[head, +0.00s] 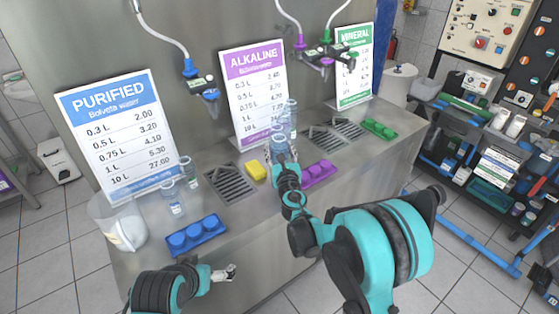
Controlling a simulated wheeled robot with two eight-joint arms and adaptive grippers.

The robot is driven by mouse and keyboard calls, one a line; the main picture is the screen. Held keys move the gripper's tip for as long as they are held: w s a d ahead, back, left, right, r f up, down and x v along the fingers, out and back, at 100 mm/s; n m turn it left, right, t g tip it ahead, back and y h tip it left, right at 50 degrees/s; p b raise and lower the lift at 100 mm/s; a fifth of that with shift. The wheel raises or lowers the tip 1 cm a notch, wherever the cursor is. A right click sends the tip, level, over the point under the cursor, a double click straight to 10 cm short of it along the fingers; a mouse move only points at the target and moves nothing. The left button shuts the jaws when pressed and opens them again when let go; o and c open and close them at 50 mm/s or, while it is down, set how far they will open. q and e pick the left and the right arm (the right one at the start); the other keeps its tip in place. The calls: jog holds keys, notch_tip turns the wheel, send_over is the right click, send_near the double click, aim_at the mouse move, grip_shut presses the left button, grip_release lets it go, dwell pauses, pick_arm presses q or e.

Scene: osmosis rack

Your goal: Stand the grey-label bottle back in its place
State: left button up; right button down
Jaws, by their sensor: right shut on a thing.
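My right gripper (284,158) reaches over the steel counter and is shut on a clear bottle (281,137) in front of the alkaline sign. The arm and fingers hide much of this bottle, and its label colour cannot be made out. Another clear bottle (291,109) shows just behind it. Two more clear bottles, a nearer one (172,199) and a farther one (188,172), stand upright at the left by the purified sign. My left gripper (230,272) is low in front of the counter, away from the bottles. Its opening is too small to judge.
The counter holds a blue tray of caps (199,235), a left drain grate (231,184), a yellow sponge (256,170), a purple tray (319,173) and a green tray (379,128). Dispensing nozzles hang above, including a blue one (209,94).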

jog(key=shift+f+b, duration=0.75)
jog(key=shift+f, duration=1)
jog(key=shift+f, duration=0.15)
jog(key=c, duration=0.6)
grip_release()
jog(key=shift+c, duration=0.2)
